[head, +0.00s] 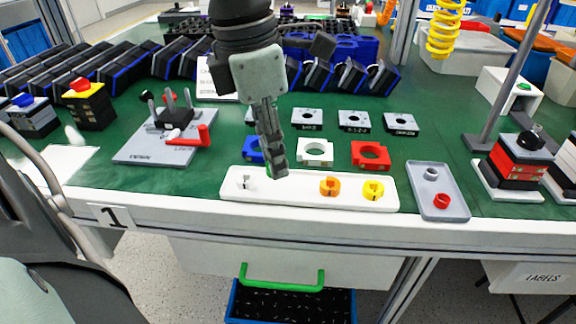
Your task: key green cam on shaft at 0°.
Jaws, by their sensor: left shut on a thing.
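My left gripper (276,165) points down over the long white tray (300,197), left of its middle. It is shut on the green cam (268,172), of which only a thin green sliver shows beside the fingers. An orange cam (330,186) and a yellow cam (373,190) sit in the tray to the right. The shaft is hard to make out. A grey fixture plate (140,152) with a black block, upright grey posts and a red handle (190,138) stands to the left. My right gripper is out of view.
Blue, white (314,151) and red (370,155) square plates lie behind the tray, with labelled grey plates beyond. A grey tray (437,190) with a red ring stands right. A red-and-black switch stack (515,160) is farther right. Green mat is bare between fixture and white tray.

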